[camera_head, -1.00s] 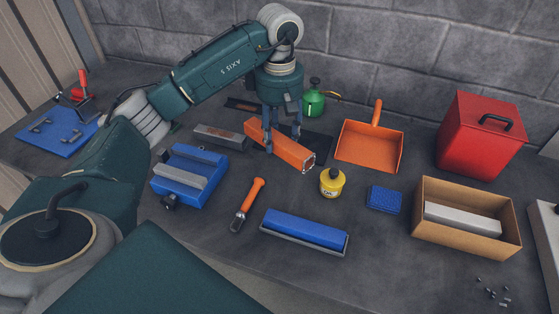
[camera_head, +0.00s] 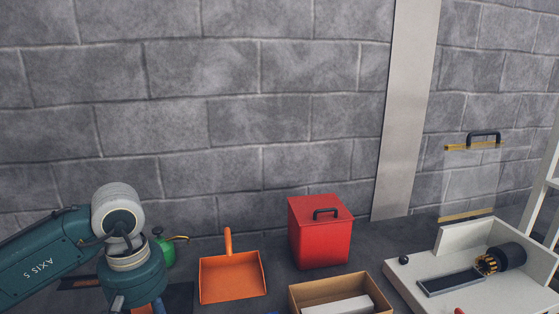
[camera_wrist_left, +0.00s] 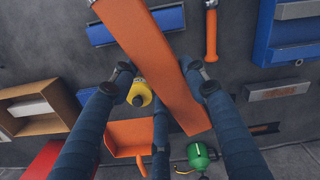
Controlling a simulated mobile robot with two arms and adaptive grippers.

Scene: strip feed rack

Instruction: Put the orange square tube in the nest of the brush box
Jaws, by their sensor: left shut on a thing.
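The orange square tube (camera_wrist_left: 165,70) runs slantwise between the fingers of my left gripper (camera_wrist_left: 160,82) in the left wrist view. The gripper is shut on it. In the head view my left gripper (camera_head: 138,304) is cut off by the bottom edge at the left, with only a scrap of orange showing. A white open box (camera_head: 510,290) at the right holds a dark round brush (camera_head: 500,258) with tan bristles. A dark grey channel (camera_head: 452,282), apparently the nest, lies in front of the brush and looks empty. My right gripper is not in view.
An orange dustpan (camera_head: 232,280), a red lidded bin (camera_head: 320,240) and a cardboard box (camera_head: 298,300) stand between my left gripper and the white box. A green oil can (camera_head: 163,252) is behind my arm. A clear panel with a black handle (camera_head: 483,137) stands behind the white box.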

